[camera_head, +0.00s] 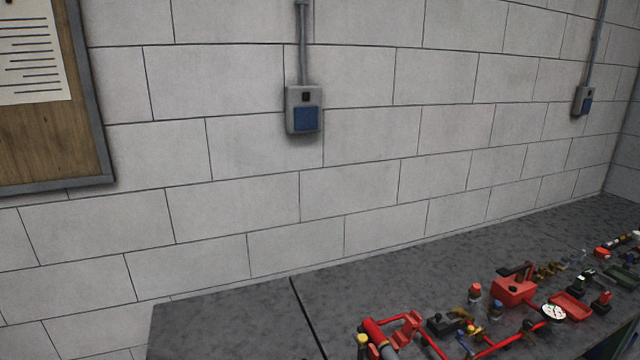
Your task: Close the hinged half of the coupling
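The pumpset parts (483,347) lie at the lower right on a dark grey bench top, small and far off. Red pipes run along its front edge, with a red block-like fitting (408,328) and a thick red cylinder (378,335) at the near left end. I cannot tell which part is the coupling, or whether its hinged half is open or closed. My gripper is not in view.
The bench top (230,315) is bare on its left and along the wall. A red box (513,290), a round white gauge (553,313) and a red tray (572,306) sit to the right. A block wall (370,185) with a socket box (304,110) stands behind.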

